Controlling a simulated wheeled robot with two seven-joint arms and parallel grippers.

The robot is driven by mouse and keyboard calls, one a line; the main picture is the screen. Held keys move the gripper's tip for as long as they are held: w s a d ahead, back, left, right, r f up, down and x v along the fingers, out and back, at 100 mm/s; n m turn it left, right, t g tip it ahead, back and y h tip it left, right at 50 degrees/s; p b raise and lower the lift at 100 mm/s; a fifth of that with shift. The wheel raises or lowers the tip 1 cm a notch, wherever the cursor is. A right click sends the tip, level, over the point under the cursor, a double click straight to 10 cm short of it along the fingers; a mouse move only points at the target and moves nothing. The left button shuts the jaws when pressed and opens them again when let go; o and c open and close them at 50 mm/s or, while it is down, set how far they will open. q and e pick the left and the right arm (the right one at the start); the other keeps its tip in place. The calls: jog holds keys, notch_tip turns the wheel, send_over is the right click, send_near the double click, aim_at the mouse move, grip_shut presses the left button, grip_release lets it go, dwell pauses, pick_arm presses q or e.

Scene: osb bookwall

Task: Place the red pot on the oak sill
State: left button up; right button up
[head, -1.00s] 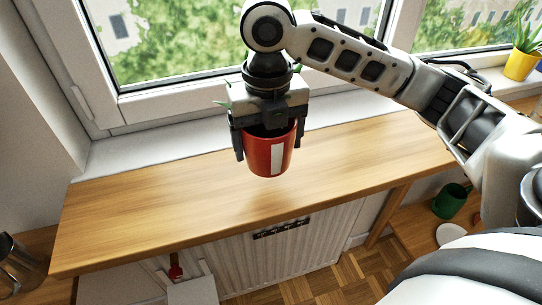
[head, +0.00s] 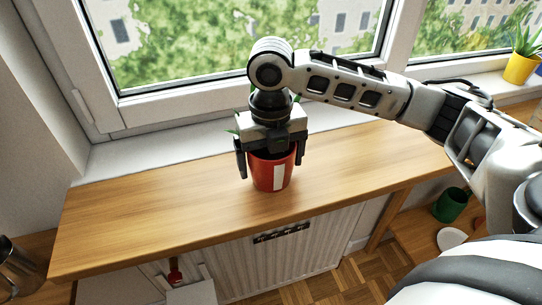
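The red pot (head: 264,176) has a white stripe down its front and green leaves that show beside and above my gripper. My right gripper (head: 270,166) comes down from above, with one finger on each side of the pot, and is shut on it. The pot is upright over the middle of the oak sill (head: 150,215). Its base is at or very near the sill's surface; I cannot tell whether it touches. My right wrist hides most of the plant. My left gripper is not in view.
The window and its white ledge (head: 130,158) are just behind the sill. A yellow pot (head: 520,68) stands far right on the ledge. A green mug (head: 450,204) and a white round thing (head: 451,239) are lower right. A metal jug (head: 18,268) is lower left. The sill's left part is clear.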

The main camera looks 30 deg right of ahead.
jog(key=shift+o, duration=0.6)
jog(key=shift+r, duration=0.15)
pick_arm(q)
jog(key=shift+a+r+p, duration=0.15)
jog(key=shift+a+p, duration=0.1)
jog(key=shift+p, duration=0.45)
pick_arm(e)
notch_tip(320, 180, up, 12)
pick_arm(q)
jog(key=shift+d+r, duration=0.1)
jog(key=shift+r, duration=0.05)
